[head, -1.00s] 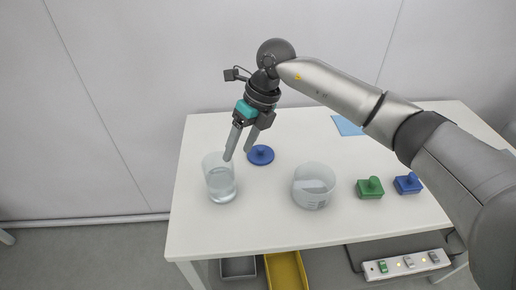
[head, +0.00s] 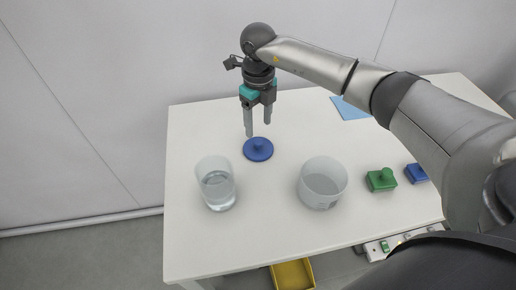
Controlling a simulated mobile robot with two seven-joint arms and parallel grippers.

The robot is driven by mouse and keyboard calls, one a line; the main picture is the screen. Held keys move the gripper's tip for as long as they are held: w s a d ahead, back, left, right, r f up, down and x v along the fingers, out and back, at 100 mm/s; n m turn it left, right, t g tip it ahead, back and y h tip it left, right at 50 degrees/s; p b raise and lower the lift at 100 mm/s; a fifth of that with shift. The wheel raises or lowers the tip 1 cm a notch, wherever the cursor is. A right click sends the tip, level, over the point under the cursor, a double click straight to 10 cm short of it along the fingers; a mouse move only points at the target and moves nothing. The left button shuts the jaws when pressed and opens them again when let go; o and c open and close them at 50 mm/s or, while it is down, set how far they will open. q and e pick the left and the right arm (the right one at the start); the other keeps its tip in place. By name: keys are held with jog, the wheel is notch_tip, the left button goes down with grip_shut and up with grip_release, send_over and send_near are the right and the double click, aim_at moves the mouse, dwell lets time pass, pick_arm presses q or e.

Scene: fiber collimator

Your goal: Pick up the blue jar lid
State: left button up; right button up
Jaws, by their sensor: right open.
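The blue jar lid (head: 258,150) is a round disc with a small knob in its middle. It lies flat on the white table (head: 270,245), toward the table's left side. My right gripper (head: 258,130) hangs above and just behind the lid, fingers pointing down. Its two fingers are apart with nothing between them. In the picture the fingertips end just above the lid's far edge; the exact height gap is hard to tell. My left gripper is out of view.
A clear glass (head: 216,184) with water stands in front and left of the lid. A clear beaker (head: 322,184) stands to its right. A green knobbed block (head: 381,180) and a blue one (head: 416,173) sit farther right. A light blue sheet (head: 349,108) lies behind.

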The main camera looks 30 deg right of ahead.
aim_at(258, 141)
jog(key=shift+f, duration=0.85)
notch_tip(258, 141, down, 4)
jog(key=shift+a+r+b, duration=0.15)
jog(key=shift+r+b, duration=0.05)
jog(key=shift+b, duration=0.25)
jog(key=shift+f, duration=0.45)
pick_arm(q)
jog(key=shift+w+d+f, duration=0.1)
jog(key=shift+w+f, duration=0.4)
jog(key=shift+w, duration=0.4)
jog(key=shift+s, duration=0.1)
pick_arm(e)
jog(key=shift+c, duration=0.4)
jog(key=shift+c, duration=0.7)
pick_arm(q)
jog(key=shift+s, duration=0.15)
pick_arm(e)
grip_shut()
